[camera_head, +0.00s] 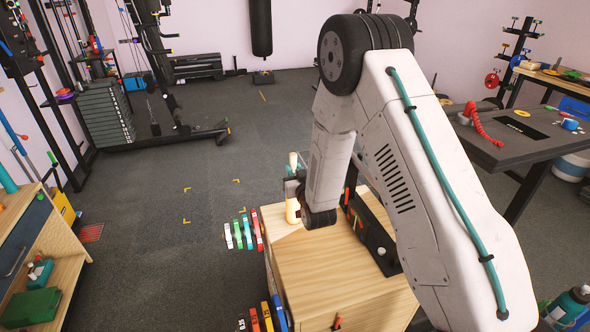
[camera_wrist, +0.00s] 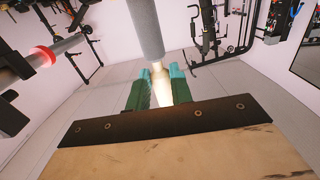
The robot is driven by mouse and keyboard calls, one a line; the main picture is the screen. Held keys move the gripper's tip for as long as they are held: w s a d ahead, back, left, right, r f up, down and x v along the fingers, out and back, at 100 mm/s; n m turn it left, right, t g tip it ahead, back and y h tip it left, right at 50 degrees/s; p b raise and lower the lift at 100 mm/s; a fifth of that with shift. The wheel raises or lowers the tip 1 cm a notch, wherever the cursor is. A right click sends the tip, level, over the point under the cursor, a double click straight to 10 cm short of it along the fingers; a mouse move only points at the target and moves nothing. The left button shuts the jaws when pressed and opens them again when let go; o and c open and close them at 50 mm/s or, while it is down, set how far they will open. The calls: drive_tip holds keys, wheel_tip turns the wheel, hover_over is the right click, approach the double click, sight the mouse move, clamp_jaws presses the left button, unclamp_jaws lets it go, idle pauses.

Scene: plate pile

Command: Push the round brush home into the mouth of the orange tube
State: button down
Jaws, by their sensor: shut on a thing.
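My gripper (camera_wrist: 160,92), with green fingers and teal tips, shows in the wrist view, shut on a pale cream piece (camera_wrist: 161,82). I take this piece to be part of the round brush. A thick grey cylinder (camera_wrist: 146,25) runs from the top of that view down to the piece; I cannot tell whether they are joined. In the head view, a cream upright end (camera_head: 293,160) shows above my gripper, and a pale yellow-orange piece (camera_head: 292,211) stands below it. I cannot make out the orange tube's mouth or whether the brush touches it; my arm hides much there.
A dark table (camera_head: 525,145) stands right. Open floor (camera_head: 160,230) lies to the left.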

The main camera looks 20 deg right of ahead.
drive_tip(key=shift+f, duration=3.65)
drive_tip(key=c, duration=1.2)
unclamp_jaws()
drive_tip(key=shift+o, duration=0.2)
drive_tip(key=shift+s, duration=0.1)
drive_tip(key=s, duration=0.7)
drive_tip(key=shift+s, duration=0.35)
drive_tip(key=shift+r, duration=0.1)
